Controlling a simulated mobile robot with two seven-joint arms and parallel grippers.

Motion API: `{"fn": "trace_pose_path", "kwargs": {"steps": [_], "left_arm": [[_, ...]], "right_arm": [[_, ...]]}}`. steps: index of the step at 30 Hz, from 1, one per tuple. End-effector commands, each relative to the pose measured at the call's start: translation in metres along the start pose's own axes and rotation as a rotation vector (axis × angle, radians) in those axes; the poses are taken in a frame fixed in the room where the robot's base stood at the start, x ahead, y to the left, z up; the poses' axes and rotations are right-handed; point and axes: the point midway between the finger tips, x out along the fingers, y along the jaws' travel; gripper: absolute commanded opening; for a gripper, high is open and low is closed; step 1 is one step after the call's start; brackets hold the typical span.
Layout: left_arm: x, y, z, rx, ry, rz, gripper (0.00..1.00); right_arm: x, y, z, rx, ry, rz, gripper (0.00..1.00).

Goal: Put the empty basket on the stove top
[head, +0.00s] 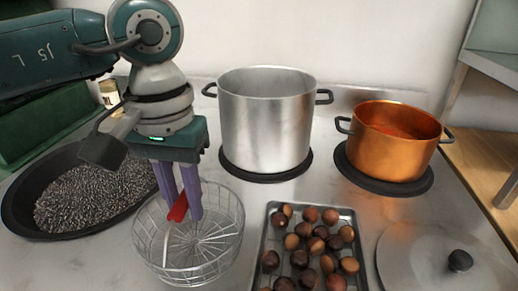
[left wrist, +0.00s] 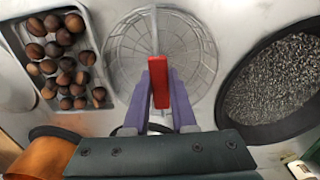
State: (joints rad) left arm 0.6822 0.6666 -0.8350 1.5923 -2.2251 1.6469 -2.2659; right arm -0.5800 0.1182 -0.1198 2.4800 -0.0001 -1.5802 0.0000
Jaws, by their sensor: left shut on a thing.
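In the left wrist view the red handle (left wrist: 181,98) lies at the fingertips, with the basket beyond. I cannot tell whether the basket touches the surface or is slightly raised. My right gripper is not in view.
A black pan of dark grains (head: 18,215) lies left of the basket, close to it. A tray of chestnuts (head: 264,235) is at its right. A steel pot (head: 265,125) and a copper pot (head: 390,150) stand on black burners behind. A lid (head: 430,262) lies front right.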

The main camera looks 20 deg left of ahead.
Motion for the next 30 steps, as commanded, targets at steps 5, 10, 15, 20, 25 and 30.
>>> {"fn": "trace_pose_path", "kwargs": {"steps": [5,10,15,20,25,30], "left_arm": [[0.0044,0.0000,-0.0006,0.000,0.002,0.001,0.00],[0.0057,-0.0001,-0.0006,0.000,0.002,0.001,0.00],[0.0071,-0.0001,-0.0004,0.000,0.002,0.000,0.32],[0.0070,-0.0001,-0.0003,0.000,0.001,0.000,0.50],[0.0069,-0.0001,-0.0003,0.000,0.001,0.000,0.55],[0.0031,0.0001,-0.0002,0.000,0.001,0.001,0.55]], "right_arm": [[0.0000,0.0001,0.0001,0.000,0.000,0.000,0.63],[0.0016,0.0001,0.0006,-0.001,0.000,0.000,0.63],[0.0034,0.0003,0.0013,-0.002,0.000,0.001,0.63],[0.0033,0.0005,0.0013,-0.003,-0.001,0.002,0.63],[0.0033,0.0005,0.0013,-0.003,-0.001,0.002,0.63],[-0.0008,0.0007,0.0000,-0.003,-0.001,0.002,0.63]]}}
